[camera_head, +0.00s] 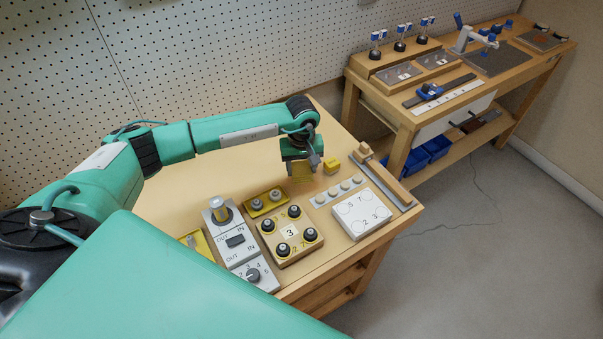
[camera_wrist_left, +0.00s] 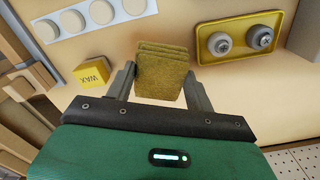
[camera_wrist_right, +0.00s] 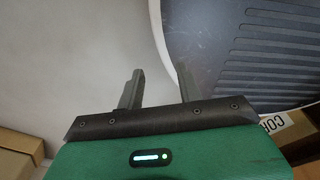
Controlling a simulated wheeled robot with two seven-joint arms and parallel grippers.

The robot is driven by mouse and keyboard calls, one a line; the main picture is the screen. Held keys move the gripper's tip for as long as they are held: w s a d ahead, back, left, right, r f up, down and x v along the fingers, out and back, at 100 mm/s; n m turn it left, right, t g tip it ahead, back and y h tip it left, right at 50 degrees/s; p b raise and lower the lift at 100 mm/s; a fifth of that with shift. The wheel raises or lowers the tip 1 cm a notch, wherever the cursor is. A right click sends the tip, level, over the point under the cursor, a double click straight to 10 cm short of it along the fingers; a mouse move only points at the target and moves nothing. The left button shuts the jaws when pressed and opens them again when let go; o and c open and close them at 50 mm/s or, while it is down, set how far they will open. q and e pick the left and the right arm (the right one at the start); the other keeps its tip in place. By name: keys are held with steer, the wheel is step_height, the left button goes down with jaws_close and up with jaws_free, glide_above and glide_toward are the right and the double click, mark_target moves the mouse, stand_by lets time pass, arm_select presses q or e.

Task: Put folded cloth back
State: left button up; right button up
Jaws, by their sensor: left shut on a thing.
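The folded cloth (camera_wrist_left: 163,75) is a thick olive-yellow folded stack. In the left wrist view it is between the two fingers of my left gripper (camera_wrist_left: 160,88), which is shut on it. In the head view my left gripper (camera_head: 303,163) points down over the back of the bench, with the cloth (camera_head: 301,175) partly hidden below it. I cannot tell whether the cloth touches the bench top. My right gripper (camera_wrist_right: 160,88) is open and empty in the right wrist view, away from the bench top.
A yellow wax block (camera_head: 331,164) sits close beside the cloth. A yellow tray with two knobs (camera_head: 265,202), a white strip with round pads (camera_head: 338,192), a white numbered plate (camera_head: 362,213) and a numbered wooden block (camera_head: 289,234) stand in front. The bench top behind (camera_head: 205,181) is clear.

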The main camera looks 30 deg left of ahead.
mark_target(302, 177)
arm_select(q)
steer(key=shift+f, duration=0.6)
step_height(302, 177, down, 3)
steer(key=shift+f+p, duration=0.15)
steer(key=shift+p, duration=0.4)
arm_select(e)
steer(key=shift+a+r, duration=0.45)
steer(key=shift+r, duration=0.1)
steer(key=shift+d, duration=0.1)
arm_select(q)
steer(key=shift+f+b, duration=0.25)
steer(key=shift+b, duration=0.05)
steer(key=o, duration=0.9)
steer(key=shift+r, duration=0.1)
arm_select(e)
steer(key=shift+d+f, duration=0.15)
steer(key=shift+d, duration=0.15)
